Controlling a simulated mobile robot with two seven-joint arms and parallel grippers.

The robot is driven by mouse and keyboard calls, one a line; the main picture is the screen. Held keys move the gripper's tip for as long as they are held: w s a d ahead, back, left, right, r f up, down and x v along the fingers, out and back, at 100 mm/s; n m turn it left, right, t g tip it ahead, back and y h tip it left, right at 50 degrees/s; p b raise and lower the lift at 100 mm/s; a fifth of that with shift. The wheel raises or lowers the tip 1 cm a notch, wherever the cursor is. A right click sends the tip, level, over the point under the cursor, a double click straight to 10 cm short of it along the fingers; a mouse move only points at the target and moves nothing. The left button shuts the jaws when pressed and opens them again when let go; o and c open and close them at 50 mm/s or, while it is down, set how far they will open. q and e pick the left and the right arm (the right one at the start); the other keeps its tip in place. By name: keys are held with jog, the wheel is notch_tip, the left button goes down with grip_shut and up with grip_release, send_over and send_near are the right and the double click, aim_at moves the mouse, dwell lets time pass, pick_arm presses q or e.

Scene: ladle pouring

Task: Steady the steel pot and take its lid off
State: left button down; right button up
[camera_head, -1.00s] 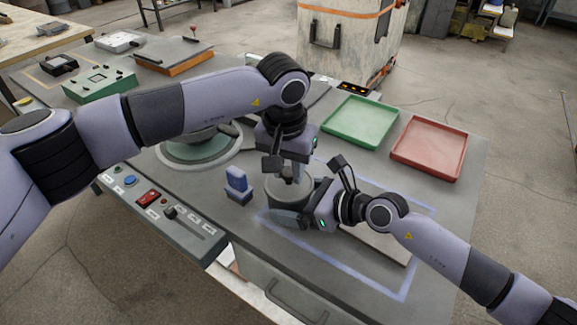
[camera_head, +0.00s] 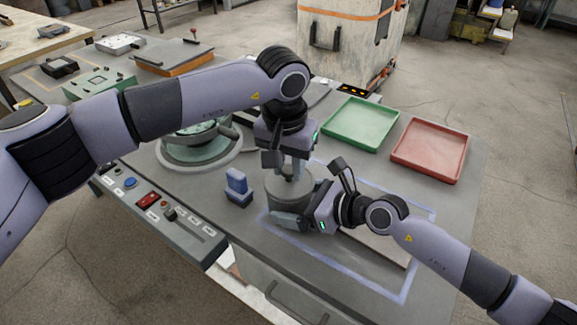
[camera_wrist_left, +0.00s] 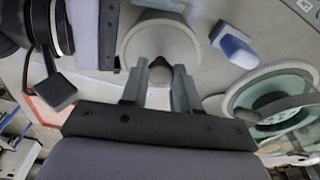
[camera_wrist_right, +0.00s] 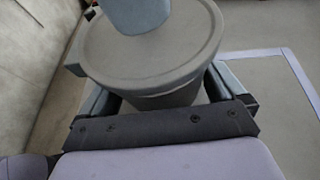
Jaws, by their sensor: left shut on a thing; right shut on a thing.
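The steel pot (camera_head: 288,207) stands in the blue-outlined area of the bench, partly hidden by my right gripper. Its round grey lid (camera_head: 280,188) covers the top; whether it is seated or slightly raised is hard to tell. In the left wrist view, the dark lid knob (camera_wrist_left: 180,73) is between the fingertips of my left gripper (camera_wrist_left: 168,75), which is shut on it from above. My right gripper (camera_wrist_right: 158,92) is shut on the pot body from the right side, its fingers on either side below the rim. The lid (camera_wrist_right: 150,55) also fills much of the right wrist view.
A green tray (camera_head: 361,123) and a red tray (camera_head: 430,150) lie at the far right. A control panel (camera_head: 170,215) runs along the front left.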

aim_at(288, 169)
pick_arm(q)
jog(key=shift+r, duration=0.5)
jog(key=shift+r, duration=2)
pick_arm(e)
jog(key=o, duration=1.1)
